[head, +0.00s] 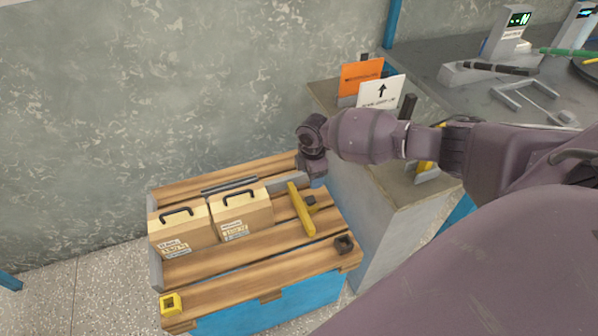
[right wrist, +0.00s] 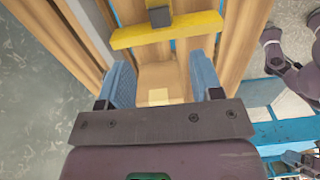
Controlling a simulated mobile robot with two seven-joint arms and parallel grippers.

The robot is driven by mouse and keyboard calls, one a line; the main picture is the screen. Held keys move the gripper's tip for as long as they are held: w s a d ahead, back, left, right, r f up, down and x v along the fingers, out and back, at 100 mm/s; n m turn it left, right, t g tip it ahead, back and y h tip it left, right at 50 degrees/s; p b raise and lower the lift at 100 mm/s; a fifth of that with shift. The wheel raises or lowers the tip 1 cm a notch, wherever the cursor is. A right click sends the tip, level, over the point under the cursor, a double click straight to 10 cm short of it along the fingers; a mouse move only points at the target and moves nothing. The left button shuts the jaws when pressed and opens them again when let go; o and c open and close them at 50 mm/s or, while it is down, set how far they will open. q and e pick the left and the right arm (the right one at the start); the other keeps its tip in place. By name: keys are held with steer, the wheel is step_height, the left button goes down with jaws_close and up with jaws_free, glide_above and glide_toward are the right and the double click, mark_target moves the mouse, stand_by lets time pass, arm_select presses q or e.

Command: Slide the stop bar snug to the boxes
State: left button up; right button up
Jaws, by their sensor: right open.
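The yellow stop bar (head: 302,212) lies across the slats of the wooden pallet (head: 215,291), with a dark block on its right side. Two tan boxes with black handles, a left box (head: 180,230) and a right box (head: 240,215), stand side by side to its left. A strip of bare slats shows between the right box and the bar. My right gripper (head: 312,172) is over the pallet's back right corner, its fingers mostly hidden in the head view. In the right wrist view (right wrist: 162,75) its blue fingers are apart and empty, with the bar (right wrist: 165,31) beyond the tips.
A small yellow block (head: 170,304) and a dark block (head: 344,244) sit on the pallet's front corners. A cabinet (head: 385,215) with orange and white signs stands close on the right. A wall rises behind. The grey workbench (head: 440,75) is at the back right.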

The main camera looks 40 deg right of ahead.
steer(key=b, duration=0.2)
glide_above(311, 199)
steer(key=f, duration=0.5)
steer(key=shift+s+f, duration=0.15)
steer(key=shift+s, duration=0.05)
step_height(311, 199, down, 5)
steer(key=shift+w+r+b, duration=0.1)
steer(key=shift+r+b, duration=0.05)
steer(key=shift+b, duration=0.25)
arm_select(q)
steer(key=f, duration=0.2)
steer(key=s+f, duration=0.1)
steer(key=shift+a+f+g, duration=0.2)
steer(key=shift+a+g, duration=0.05)
steer(key=shift+g, duration=0.05)
arm_select(e)
steer(key=shift+f, duration=0.4)
arm_select(q)
steer(key=shift+s, duration=0.2)
arm_select(e)
steer(key=shift+w, duration=0.1)
steer(key=shift+c, duration=0.2)
